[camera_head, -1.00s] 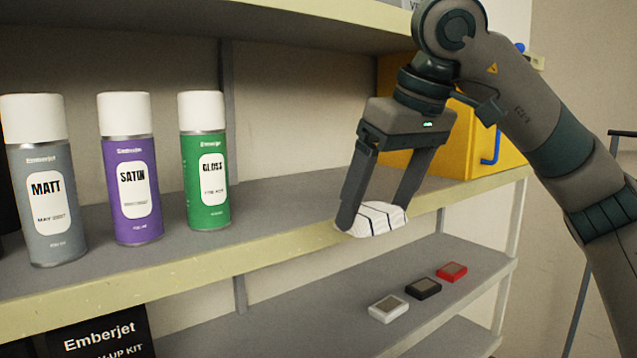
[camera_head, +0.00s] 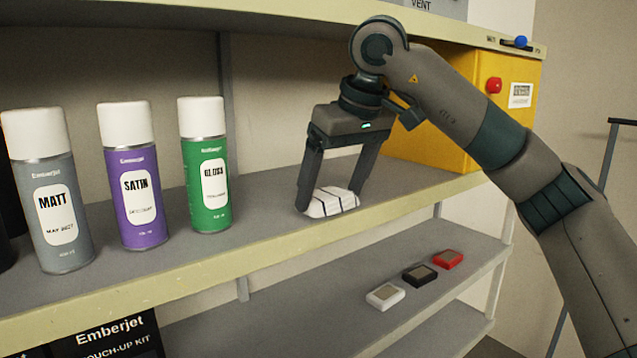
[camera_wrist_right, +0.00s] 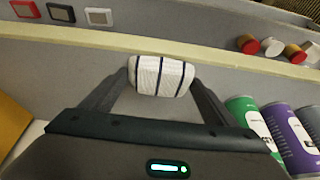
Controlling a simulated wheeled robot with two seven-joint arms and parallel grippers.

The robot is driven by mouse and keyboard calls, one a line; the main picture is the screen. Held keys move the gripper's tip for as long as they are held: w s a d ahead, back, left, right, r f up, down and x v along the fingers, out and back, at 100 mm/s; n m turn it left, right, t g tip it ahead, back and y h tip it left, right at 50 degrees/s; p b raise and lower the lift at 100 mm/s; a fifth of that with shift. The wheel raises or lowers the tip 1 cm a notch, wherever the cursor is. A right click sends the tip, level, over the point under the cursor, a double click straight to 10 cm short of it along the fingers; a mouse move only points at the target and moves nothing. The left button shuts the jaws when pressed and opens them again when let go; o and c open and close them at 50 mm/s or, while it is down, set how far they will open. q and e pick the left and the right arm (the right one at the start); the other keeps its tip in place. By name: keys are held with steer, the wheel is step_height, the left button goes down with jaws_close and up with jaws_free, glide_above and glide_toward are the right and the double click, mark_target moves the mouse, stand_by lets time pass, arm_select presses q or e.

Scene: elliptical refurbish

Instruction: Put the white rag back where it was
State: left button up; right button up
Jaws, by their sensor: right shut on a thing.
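The white rag (camera_head: 330,202) is a small rounded bundle with dark stripes. It is between the fingers of my right gripper (camera_head: 328,203), which is shut on it. In the head view the rag is at the upper shelf (camera_head: 262,215), near its front edge and right of the green can. I cannot tell whether it touches the shelf surface. In the right wrist view the rag (camera_wrist_right: 160,76) sits between both fingertips, with the shelf's front edge beyond it. My left gripper is not in view.
Grey MATT (camera_head: 52,205), purple SATIN (camera_head: 136,195) and green GLOSS (camera_head: 205,180) spray cans stand left of the gripper. A yellow box (camera_head: 440,135) stands behind my right arm. White, black and red small items (camera_head: 420,275) lie on the lower shelf. Bare shelf lies between the green can and the rag.

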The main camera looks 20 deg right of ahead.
mark_target(318, 189)
steer(key=w, duration=0.1)
steer(key=w+a+p, duration=0.1)
steer(key=w+p, duration=0.1)
steer(key=shift+w+a+r, duration=0.2)
steer(key=shift+w+r, duration=0.1)
steer(key=shift+w+a+f+p, duration=0.1)
steer(key=shift+w+f+p, duration=0.1)
steer(key=shift+f+p, duration=0.35)
steer(key=shift+s+d, duration=0.15)
steer(key=shift+d, duration=0.05)
steer(key=shift+a+f, duration=0.1)
steer(key=shift+f, duration=0.15)
steer(key=o, duration=0.9)
